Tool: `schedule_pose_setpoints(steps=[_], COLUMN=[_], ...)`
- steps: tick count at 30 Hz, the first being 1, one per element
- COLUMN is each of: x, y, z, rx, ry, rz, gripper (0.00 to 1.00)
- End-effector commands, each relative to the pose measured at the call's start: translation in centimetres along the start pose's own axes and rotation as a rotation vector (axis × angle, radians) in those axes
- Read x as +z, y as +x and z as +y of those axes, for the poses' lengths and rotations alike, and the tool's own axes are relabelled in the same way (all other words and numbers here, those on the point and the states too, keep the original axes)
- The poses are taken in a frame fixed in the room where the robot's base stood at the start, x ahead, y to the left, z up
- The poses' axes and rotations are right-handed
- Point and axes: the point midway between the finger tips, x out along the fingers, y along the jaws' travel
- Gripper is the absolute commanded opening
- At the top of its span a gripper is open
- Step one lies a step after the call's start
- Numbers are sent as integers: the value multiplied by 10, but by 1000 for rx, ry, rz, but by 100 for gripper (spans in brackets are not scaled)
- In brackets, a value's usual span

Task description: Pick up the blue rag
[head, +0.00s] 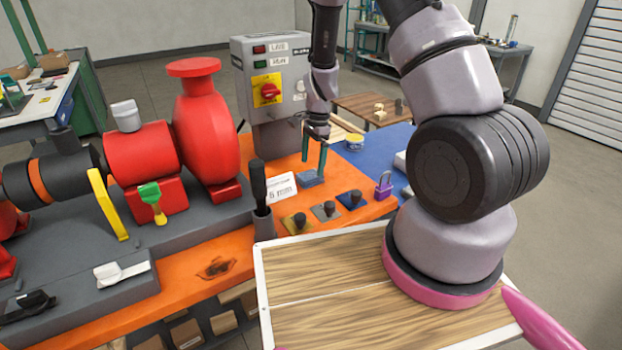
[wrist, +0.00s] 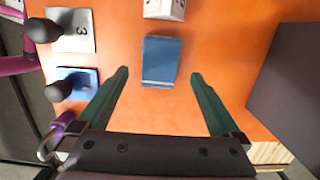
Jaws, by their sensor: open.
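The blue rag (head: 311,178) lies folded flat on the orange bench top, in front of the grey control box. In the wrist view the rag (wrist: 160,61) is a small blue rectangle at upper middle, ahead of the fingertips and between their lines. My gripper (head: 315,158) points down above the rag in the head view, and one green finger partly overlaps the rag's far side there. In the wrist view my gripper's two green fingers (wrist: 159,76) are spread apart, with nothing between them but bench and the rag's near end. I cannot tell the exact height above the rag.
A white "6 mm" sign (head: 282,190) stands left of the rag. Several black-knobbed plates, one a blue plate (head: 351,199), sit in front, with a purple padlock (head: 384,186) at right. The grey control box (head: 272,80) rises behind. A red pump (head: 205,130) stands left.

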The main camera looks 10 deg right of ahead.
Motion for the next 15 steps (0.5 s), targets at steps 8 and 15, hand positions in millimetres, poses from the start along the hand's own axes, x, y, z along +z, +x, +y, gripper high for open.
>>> schedule_pose_setpoints(steps=[8,15], x=[-2,-2], y=[39,44], z=[1,0], rx=[2,1], ry=[1,-1], rz=[-1,-1], gripper=[100,100])
